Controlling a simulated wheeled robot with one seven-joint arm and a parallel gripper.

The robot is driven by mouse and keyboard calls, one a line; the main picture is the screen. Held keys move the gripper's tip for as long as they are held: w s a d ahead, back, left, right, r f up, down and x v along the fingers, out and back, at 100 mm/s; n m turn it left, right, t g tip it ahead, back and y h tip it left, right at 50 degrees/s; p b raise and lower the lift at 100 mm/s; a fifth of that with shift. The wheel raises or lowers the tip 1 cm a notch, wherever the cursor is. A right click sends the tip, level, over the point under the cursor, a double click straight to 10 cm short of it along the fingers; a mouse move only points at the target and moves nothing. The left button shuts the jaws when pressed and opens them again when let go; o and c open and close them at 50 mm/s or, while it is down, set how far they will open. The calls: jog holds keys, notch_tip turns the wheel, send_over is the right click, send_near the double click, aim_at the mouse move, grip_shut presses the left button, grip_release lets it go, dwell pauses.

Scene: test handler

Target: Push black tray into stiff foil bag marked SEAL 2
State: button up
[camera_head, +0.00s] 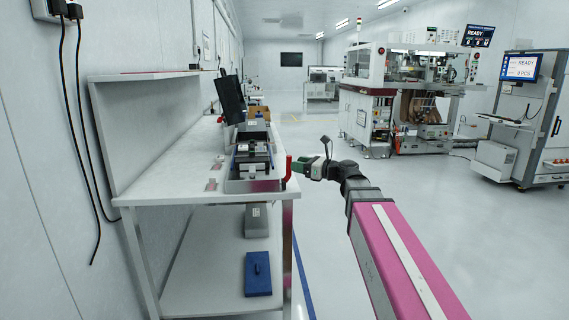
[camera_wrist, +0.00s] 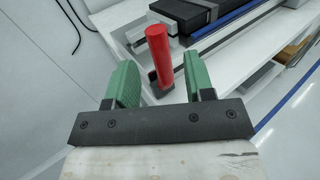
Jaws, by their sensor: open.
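A black tray-like block (camera_head: 252,158) lies on a pale, shiny holder (camera_head: 262,186) on the white workbench. The black block also shows at the top of the wrist view (camera_wrist: 190,12). A red upright handle (camera_head: 288,170) stands at the holder's front right. In the wrist view the red handle (camera_wrist: 158,52) appears between the green fingers of my gripper (camera_wrist: 160,70), which are apart with nothing gripped. In the head view my gripper (camera_head: 307,168) is just right of the handle. I cannot make out a foil bag or SEAL 2 marking.
The white workbench (camera_head: 180,178) runs along the left wall, with a black monitor (camera_head: 231,98) behind the block. A blue box (camera_head: 257,275) and a grey box (camera_head: 256,217) sit on its lower shelf. Floor right of the bench is clear; machines stand beyond.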

jog(key=shift+x, duration=3.15)
